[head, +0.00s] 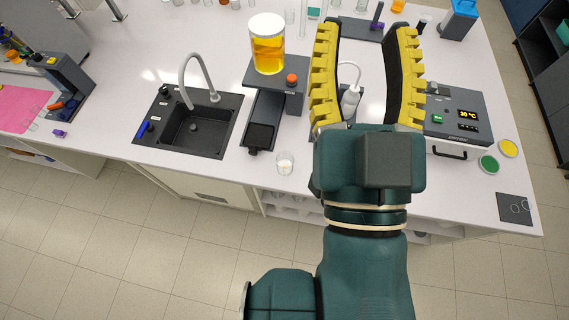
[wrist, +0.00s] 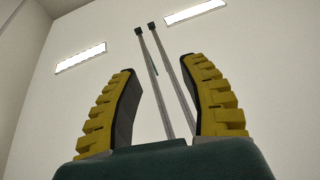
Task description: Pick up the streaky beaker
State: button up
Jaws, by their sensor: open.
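A small clear beaker (head: 285,162) with whitish marks stands upright near the bench's front edge, left of my arm, in the head view. It looks like the streaky beaker, but it is too small to be sure. My gripper (head: 366,29), with yellow ridged fingers, is open and empty. It is raised above the bench, to the right of the beaker and apart from it. The beaker does not show there.
A black sink (head: 224,127) lies left of the beaker. The grey rig (head: 296,100) with a yellow-filled cylinder (head: 268,52) stands behind it. A heater box (head: 460,123) and coloured dishes (head: 488,163) are to the right. Bare bench surrounds the beaker's front.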

jog(key=o, duration=1)
jog(key=shift+o, duration=0.2)
